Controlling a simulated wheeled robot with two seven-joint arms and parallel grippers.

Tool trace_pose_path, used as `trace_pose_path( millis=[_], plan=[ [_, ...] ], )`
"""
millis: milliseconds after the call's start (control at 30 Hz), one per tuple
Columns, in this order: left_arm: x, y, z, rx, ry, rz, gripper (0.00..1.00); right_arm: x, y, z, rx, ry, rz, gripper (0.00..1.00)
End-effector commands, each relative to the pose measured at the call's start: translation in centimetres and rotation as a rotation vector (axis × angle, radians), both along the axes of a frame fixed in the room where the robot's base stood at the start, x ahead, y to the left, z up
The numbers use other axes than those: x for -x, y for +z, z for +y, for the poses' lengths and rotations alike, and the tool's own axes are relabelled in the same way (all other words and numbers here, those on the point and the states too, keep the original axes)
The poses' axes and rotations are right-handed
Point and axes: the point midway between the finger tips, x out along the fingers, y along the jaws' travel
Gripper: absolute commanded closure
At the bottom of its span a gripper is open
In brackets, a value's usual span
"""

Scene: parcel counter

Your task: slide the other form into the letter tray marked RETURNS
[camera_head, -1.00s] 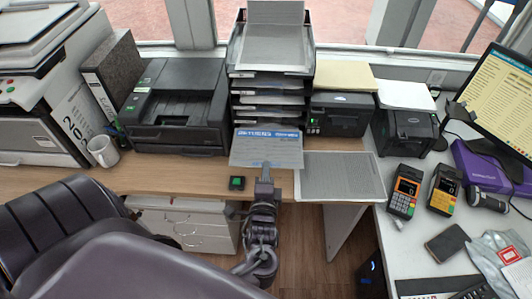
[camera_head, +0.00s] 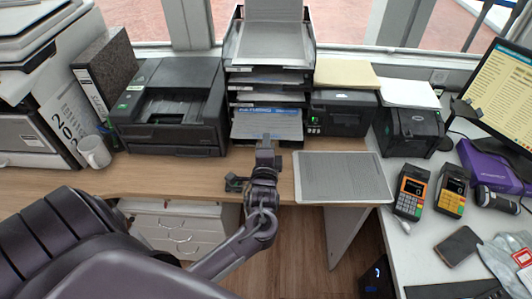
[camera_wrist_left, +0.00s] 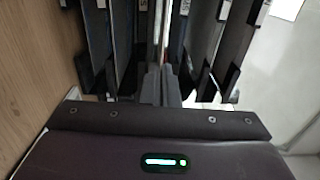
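A white form with a blue header (camera_head: 267,125) lies roughly level, its far part inside a low slot of the black stacked letter tray (camera_head: 308,48). My left gripper (camera_head: 265,143) is at the form's near edge and appears shut on it. In the left wrist view, the closed fingers (camera_wrist_left: 160,84) point into the tray's shelves, with the form (camera_wrist_left: 162,30) seen as a thin edge line between them. I cannot read the RETURNS mark, so I cannot tell which slot bears it. My right gripper is out of view.
Black printers (camera_head: 174,105) and (camera_head: 342,110) flank the tray closely. A grey printed sheet (camera_head: 343,178) lies on the counter to the right, over its front edge. Card terminals (camera_head: 411,191) stand right. Bare counter (camera_head: 165,178) lies left of my gripper.

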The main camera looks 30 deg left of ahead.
Motion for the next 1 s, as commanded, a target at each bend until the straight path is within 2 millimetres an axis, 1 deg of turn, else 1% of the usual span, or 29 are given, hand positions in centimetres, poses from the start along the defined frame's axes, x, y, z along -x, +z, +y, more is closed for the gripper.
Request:
trace_pose_path(
  millis=[400, 600, 800, 1000],
  plan=[
    [-3.6, -0.1, 2.2, -0.001, 0.000, 0.000, 1.00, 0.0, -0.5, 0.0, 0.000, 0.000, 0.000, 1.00],
    [-5.0, -0.2, 3.1, 0.000, 0.001, 0.000, 1.00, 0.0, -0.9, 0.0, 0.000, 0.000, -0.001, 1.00],
    [-5.8, -0.2, 3.6, -0.001, 0.000, 0.001, 1.00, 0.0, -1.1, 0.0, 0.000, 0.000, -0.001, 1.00],
    [-6.0, -0.1, 3.7, 0.000, 0.000, 0.001, 1.00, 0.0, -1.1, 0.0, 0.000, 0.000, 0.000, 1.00]
  ],
)
